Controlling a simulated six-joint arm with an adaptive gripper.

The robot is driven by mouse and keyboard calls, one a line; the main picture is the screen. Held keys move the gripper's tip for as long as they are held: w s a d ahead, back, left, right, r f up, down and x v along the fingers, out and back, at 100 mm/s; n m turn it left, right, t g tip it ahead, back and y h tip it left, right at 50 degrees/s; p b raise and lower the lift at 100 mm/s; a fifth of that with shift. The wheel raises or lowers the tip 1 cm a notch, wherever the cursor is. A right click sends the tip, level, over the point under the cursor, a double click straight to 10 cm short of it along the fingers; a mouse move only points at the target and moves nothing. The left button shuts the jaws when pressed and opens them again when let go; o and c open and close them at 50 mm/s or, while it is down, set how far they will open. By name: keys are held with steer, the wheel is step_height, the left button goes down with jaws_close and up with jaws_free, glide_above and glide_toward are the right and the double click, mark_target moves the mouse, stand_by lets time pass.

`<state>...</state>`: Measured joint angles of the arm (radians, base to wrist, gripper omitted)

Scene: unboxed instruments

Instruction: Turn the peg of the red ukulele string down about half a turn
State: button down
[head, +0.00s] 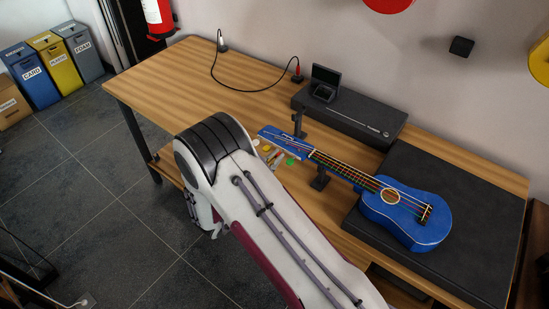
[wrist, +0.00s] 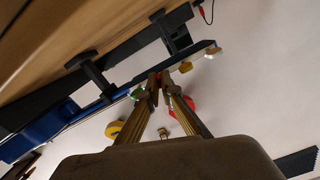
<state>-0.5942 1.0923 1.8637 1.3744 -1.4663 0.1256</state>
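The blue ukulele (head: 428,235) lies on the bench with its neck toward the upper left, and its headstock (head: 284,140) rests past a black stand. In the wrist view its headstock is seen edge-on, with a green peg (wrist: 136,94), a yellow peg (wrist: 185,67) and a cream peg (wrist: 210,51) sticking out. My gripper (wrist: 159,85) has its two brass-coloured fingers closed together at the red peg (wrist: 158,79), between the green and yellow pegs. Only a little red shows between the tips. In the head view my arm covers most of the gripper. The peg's angle cannot be told.
The ukulele body rests on a black mat (head: 480,240). Black neck stands (head: 320,180) hold the neck close to my fingers. A black case (head: 350,116) with a small device lies behind. The left part of the wooden bench (head: 170,80) is mostly clear.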

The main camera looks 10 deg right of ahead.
steer(key=shift+m+t, duration=0.6)
steer(key=shift+m, duration=6.1)
steer(key=c, duration=2.3)
jaws_free()
steer(key=shift+s, duration=0.1)
steer(key=shift+v, duration=5.95)
